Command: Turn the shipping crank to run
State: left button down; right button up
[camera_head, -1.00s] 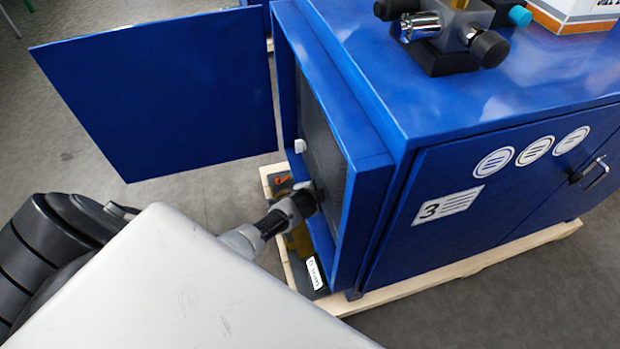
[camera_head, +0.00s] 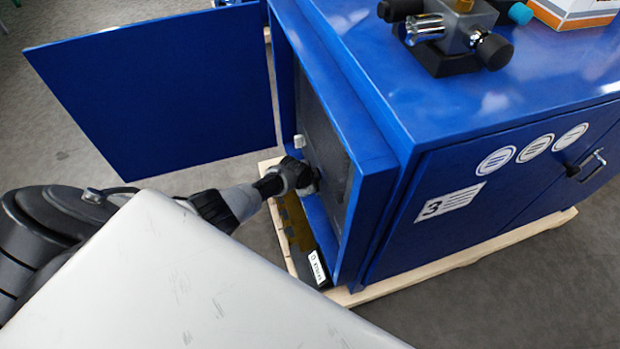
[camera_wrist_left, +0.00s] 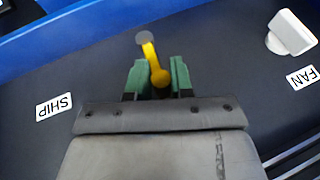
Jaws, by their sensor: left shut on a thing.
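The shipping crank is a yellow lever (camera_wrist_left: 151,57) with a grey round end, beside a SHIP label (camera_wrist_left: 54,106) on a dark panel in the left wrist view. My left gripper (camera_wrist_left: 162,76) has its green fingers shut on the lever's lower yellow end. In the head view my left gripper (camera_head: 310,182) is at the dark panel (camera_head: 325,140) inside the open side of the blue cabinet (camera_head: 400,75). The crank is hidden there behind the gripper. My right gripper is not in view.
A white knob (camera_wrist_left: 284,37) is by a FAN label (camera_wrist_left: 302,77), right of the crank. The open blue door (camera_head: 155,95) stands left of the cabinet. A wooden pallet (camera_head: 450,258) lies under the cabinet. A fixture (camera_head: 452,40) and a box (camera_head: 580,10) are on top.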

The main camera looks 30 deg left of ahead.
pick_arm(q)
jog(key=shift+w+a+r+h+b, duration=0.2)
jog(key=shift+w+a+h+b, duration=0.15)
jog(key=shift+a, duration=0.1)
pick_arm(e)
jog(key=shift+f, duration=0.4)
pick_arm(q)
jog(key=c, duration=1.4)
grip_release()
jog(key=o, duration=0.3)
jog(key=shift+f, duration=0.15)
jog(key=shift+o, duration=0.2)
jog(key=shift+s+d, duration=0.1)
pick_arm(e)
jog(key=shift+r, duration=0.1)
pick_arm(q)
jog(key=shift+s+r+p, duration=0.1)
jog(key=shift+r+p, duration=0.2)
jog(key=shift+p, duration=0.1)
jog(key=p+v, duration=0.6)
jog(key=v, duration=0.4)
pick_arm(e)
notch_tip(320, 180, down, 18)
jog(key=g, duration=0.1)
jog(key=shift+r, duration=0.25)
